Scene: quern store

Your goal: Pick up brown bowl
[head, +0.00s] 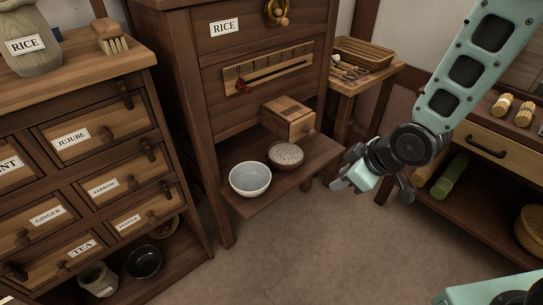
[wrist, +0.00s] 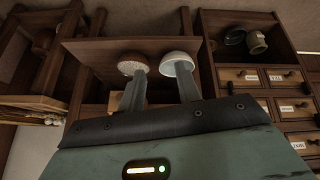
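The brown bowl (head: 301,165) holds pale, speckled grain and sits on the low wooden shelf of the rice cabinet, right of a white bowl (head: 250,190). In the wrist view the brown bowl (wrist: 137,57) shows beyond one finger and the white bowl (wrist: 180,57) beyond the other; the fingers partly cover both. My gripper (head: 345,181) is right of the shelf in the head view, apart from the bowls. In the wrist view its two fingers (wrist: 160,95) are spread with nothing visibly held between them.
A small wooden box (head: 288,122) stands behind the brown bowl. The shelf board (head: 238,208) juts from the cabinet. A labelled drawer chest (head: 100,150) stands at left, a side table with a basket tray (head: 365,52) behind, and a drawer table (head: 490,148) at right. Floor in front is clear.

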